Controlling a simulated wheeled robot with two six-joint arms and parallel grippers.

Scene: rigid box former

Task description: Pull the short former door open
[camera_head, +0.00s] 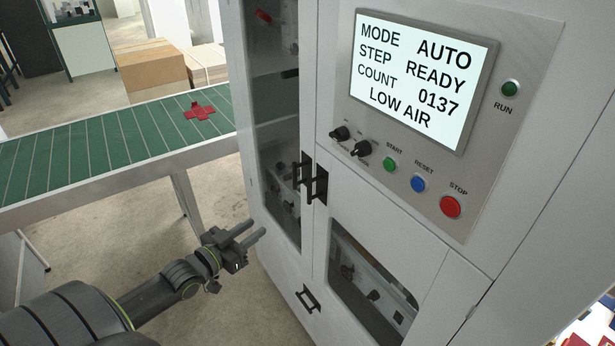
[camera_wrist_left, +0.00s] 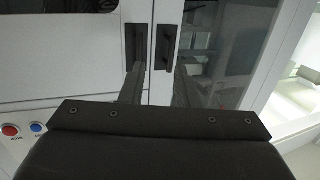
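The short former door (camera_head: 340,206) is the white lower door with a window, below the control panel. It looks shut, flush with the cabinet. Its dark upright handle (camera_head: 319,187) is at its upper left corner, beside the handle (camera_head: 302,170) of the tall glazed door. Both handles also show in the left wrist view, the short door's (camera_wrist_left: 136,42) left of the tall door's (camera_wrist_left: 166,46). My left gripper (camera_head: 251,233) is open and empty, left of and below the handles in the head view, apart from the cabinet. My right gripper is not in view.
The tall glazed door (camera_head: 280,130) looks shut. A third handle (camera_head: 307,299) is low on the cabinet. A green conveyor (camera_head: 90,143) carrying a red flat cross-shaped piece (camera_head: 199,111) runs at the left. Cardboard boxes (camera_head: 148,70) stand behind it. The floor between conveyor and cabinet is clear.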

